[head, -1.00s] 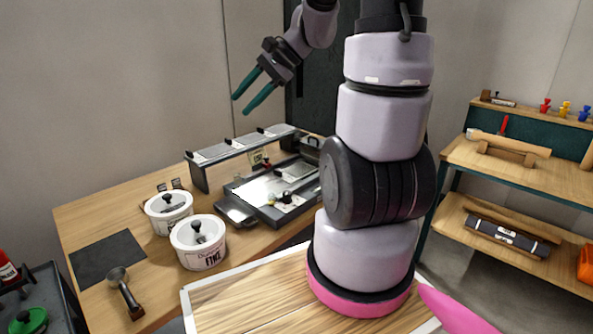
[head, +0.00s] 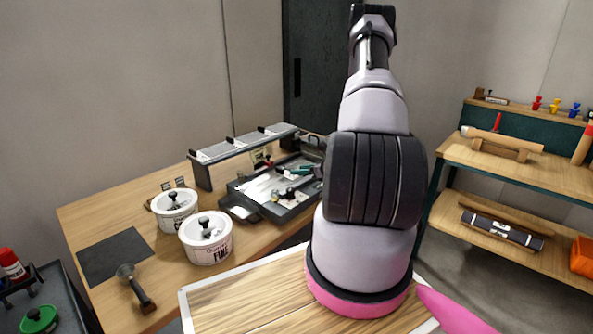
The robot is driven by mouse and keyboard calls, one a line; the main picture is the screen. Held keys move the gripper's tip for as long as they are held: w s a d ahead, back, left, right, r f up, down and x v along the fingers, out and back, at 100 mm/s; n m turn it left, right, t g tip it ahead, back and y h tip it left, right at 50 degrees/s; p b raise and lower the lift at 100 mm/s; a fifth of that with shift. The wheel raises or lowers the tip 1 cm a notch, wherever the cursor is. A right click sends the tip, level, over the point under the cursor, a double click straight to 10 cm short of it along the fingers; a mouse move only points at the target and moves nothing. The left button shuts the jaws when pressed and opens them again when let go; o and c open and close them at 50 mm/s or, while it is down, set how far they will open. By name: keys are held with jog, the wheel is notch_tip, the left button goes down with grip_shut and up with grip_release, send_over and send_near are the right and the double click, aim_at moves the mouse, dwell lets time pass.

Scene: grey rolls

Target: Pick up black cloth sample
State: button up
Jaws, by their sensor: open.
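A flat dark rectangle (head: 115,257) lies on the left end of the wooden table and is the only flat black sheet I see. I cannot tell from its surface whether it is the black cloth sample. My gripper (head: 300,171) is mostly hidden behind my arm. Only its teal fingers show, left of the arm and over the far right of the tray area. The fingers are open, and nothing is seen between them. They are well to the right of the dark rectangle.
A black tray (head: 240,208) and a raised rack (head: 240,147) fill the table's back. A black labelled roll (head: 500,230) lies on the right shelf.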

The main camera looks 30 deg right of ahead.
aim_at(285, 175)
jog(key=x, duration=0.9)
jog(key=shift+w+a+f, duration=0.1)
jog(key=shift+w+f, duration=0.1)
jog(key=shift+w, duration=0.1)
grip_shut()
